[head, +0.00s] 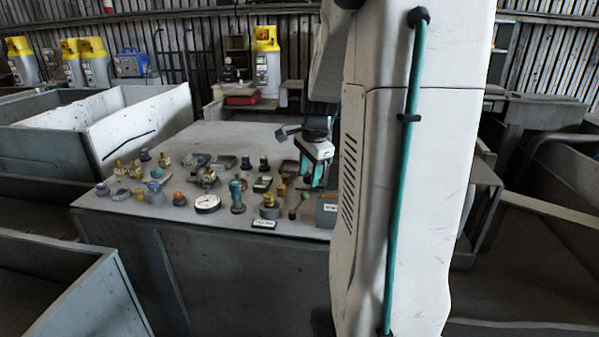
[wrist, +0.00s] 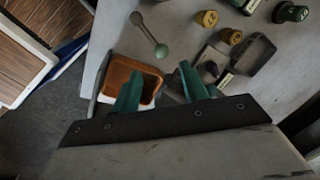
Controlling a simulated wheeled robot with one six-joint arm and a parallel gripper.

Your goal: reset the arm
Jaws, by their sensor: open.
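My gripper (head: 312,178) hangs over the right part of the grey workbench (head: 180,222) in the head view, with its teal fingers pointing down. In the wrist view its two teal fingers (wrist: 160,92) are spread apart with nothing between them. My arm stands large in front of the right half of the head view and hides part of the bench's right side.
Many small parts crowd the bench, among them a round white dial (head: 207,203) and a teal-topped piece (head: 237,195). A green-ended rod (wrist: 150,36) and a dark open tray (wrist: 253,54) lie near my gripper. Large grey bins (head: 150,118) stand at left.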

